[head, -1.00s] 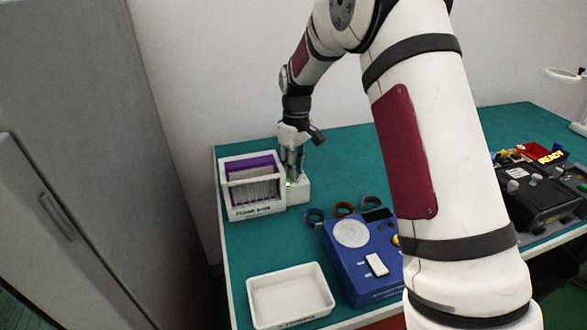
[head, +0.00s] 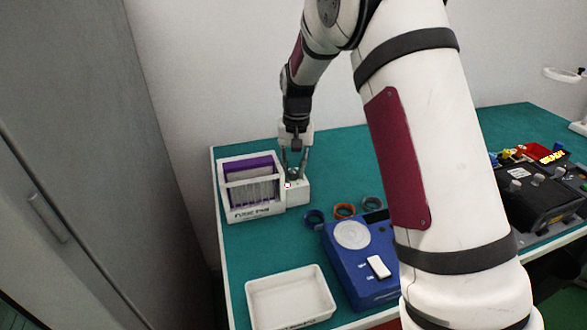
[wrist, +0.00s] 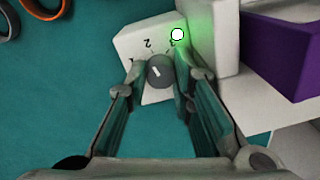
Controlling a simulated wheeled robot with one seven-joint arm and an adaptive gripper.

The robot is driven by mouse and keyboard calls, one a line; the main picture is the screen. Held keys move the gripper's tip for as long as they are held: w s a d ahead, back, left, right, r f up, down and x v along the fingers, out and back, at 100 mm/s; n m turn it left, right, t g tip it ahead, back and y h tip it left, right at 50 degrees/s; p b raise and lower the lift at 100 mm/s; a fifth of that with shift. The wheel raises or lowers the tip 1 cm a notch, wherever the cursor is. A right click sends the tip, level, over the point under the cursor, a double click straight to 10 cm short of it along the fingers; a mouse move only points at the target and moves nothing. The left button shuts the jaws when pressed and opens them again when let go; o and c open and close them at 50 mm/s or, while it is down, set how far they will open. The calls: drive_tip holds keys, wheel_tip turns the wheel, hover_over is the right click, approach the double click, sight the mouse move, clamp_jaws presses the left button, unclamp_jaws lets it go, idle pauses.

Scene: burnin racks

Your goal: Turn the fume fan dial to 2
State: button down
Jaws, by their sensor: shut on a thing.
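The fume fan unit is a white box (head: 297,192) beside a white rack with purple panels (head: 232,207). In the wrist view its face (wrist: 127,40) bears the digits 2 and 3, and a partly covered mark at the left. A round dark grey dial (wrist: 160,70) with a short white mark sits on it. The mark's exact setting is hard to tell. A small lamp (wrist: 177,34) near the 3 looks white with a green glow around it. My gripper (wrist: 161,76) is shut on the dial, one finger on each side; it also shows in the head view (head: 293,172).
A blue device (head: 360,280) with a round pale plate stands in front, with several coloured rings (head: 344,211) behind it. An empty white tray (head: 290,298) lies at the front left. Black equipment (head: 540,200) stands at the right. Bare green table (head: 345,165) lies right of the fan unit.

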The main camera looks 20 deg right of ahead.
sight(294, 171)
drive_tip(key=shift+m, duration=0.5)
drive_tip(key=c, duration=1.4)
unclamp_jaws()
drive_tip(key=shift+o, duration=0.2)
drive_tip(key=shift+a, duration=0.1)
drive_tip(key=shift+a, duration=0.1)
drive_tip(key=shift+w+r, duration=0.1)
drive_tip(key=shift+r, duration=0.5)
drive_tip(key=r, duration=0.5)
drive_tip(key=shift+d+r, duration=0.25)
drive_tip(key=shift+r, duration=0.1)
drive_tip(key=shift+s+d+r, duration=0.2)
drive_tip(key=shift+r, duration=0.35)
